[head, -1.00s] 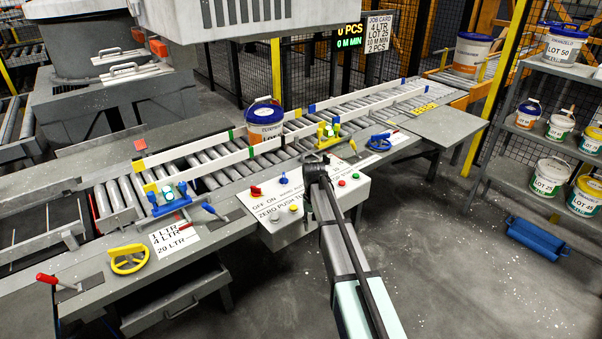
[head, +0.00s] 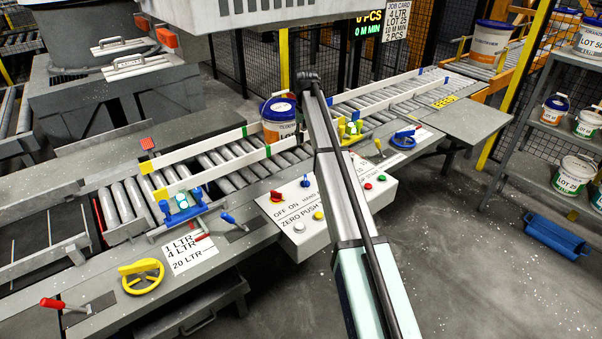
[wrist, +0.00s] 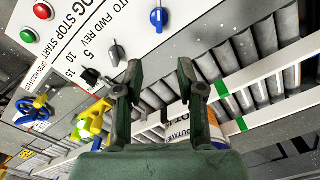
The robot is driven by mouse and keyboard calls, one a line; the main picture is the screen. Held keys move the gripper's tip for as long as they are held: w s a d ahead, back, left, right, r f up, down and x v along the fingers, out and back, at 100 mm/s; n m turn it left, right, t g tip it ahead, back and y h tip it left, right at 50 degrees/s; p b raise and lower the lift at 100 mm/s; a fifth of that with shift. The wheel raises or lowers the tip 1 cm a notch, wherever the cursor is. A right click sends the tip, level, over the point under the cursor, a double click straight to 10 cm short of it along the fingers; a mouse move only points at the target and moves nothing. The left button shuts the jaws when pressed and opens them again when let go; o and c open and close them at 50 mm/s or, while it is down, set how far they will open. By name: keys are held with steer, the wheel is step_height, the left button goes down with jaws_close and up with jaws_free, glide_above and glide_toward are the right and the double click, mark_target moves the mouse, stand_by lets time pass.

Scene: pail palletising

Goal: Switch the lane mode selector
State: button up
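The control panel (head: 330,222) carries a red knob (head: 277,197), a blue knob (head: 306,181) and push buttons. The blue knob beside lettering partly read as "HAND" looks like the lane mode selector. In the wrist view the blue knob (wrist: 159,18) stands at the top, beside lettering ending in "TO", beyond my fingertips and apart from them. My gripper (wrist: 158,67) is open and empty, its two dark fingers apart. In the head view my arm hides the gripper and part of the panel. A black knob (wrist: 117,52) sits near the left finger.
A blue-lidded pail (head: 279,130) stands on the roller lane behind the panel, between white guide rails (head: 212,165). Yellow and blue clamps (head: 350,130) sit along the lane. Shelves of pails (head: 545,155) stand at right, with open floor in front.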

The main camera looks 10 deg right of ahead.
mark_target(305, 177)
step_height(305, 177, down, 17)
steer(key=p, duration=0.4)
steer(key=shift+s, duration=0.15)
steer(key=shift+c, duration=0.3)
jaws_close()
